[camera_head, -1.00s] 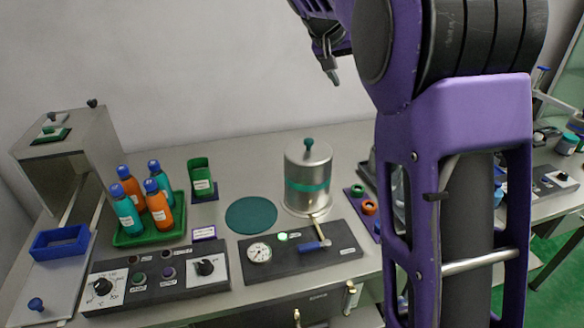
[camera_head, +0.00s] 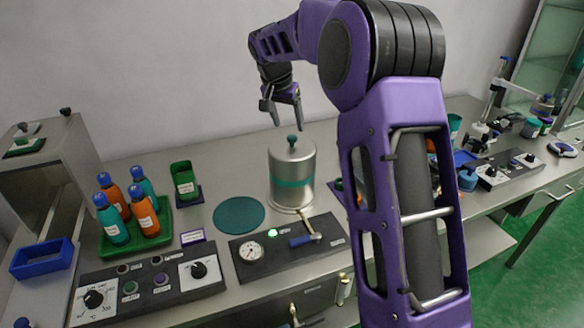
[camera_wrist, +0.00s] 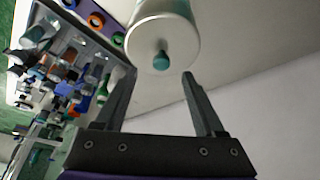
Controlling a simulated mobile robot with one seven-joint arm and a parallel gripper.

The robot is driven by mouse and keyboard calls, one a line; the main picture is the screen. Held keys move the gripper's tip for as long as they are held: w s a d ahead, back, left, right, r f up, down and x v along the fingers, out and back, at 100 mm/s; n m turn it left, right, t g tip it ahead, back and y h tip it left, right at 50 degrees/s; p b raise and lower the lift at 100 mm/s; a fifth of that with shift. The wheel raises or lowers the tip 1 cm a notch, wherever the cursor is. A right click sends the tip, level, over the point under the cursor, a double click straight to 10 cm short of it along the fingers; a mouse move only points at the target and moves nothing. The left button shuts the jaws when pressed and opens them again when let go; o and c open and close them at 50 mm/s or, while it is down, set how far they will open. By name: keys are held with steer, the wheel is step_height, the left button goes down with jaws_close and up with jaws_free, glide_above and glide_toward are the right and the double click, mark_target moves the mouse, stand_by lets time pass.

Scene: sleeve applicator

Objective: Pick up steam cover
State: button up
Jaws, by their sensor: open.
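The steam cover (camera_head: 292,172) is a silver metal cylinder with a teal band and a small teal knob (camera_head: 292,140) on top. It stands upright on the bench behind the gauge panel. My gripper (camera_head: 286,126) is open and empty, just above and behind the knob in the head view. In the wrist view the cover (camera_wrist: 150,25) shows from above, its knob (camera_wrist: 161,60) in front of the open fingers of my gripper (camera_wrist: 158,82) and between their lines. No contact with the knob is visible.
A teal round mat (camera_head: 239,215) lies left of the cover. A green tray (camera_head: 150,240) of bottles and a green bin (camera_head: 184,180) stand further left. My arm hides the bench right of the cover.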

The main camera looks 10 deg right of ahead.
mark_target(291, 137)
steer(key=shift+w+x, duration=0.15)
steer(key=shift+x, duration=1.65)
steer(key=shift+w+x, duration=0.1)
steer(key=shift+x, duration=1.7)
steer(key=shift+r, duration=0.15)
jaws_close()
steer(key=shift+a, duration=0.1)
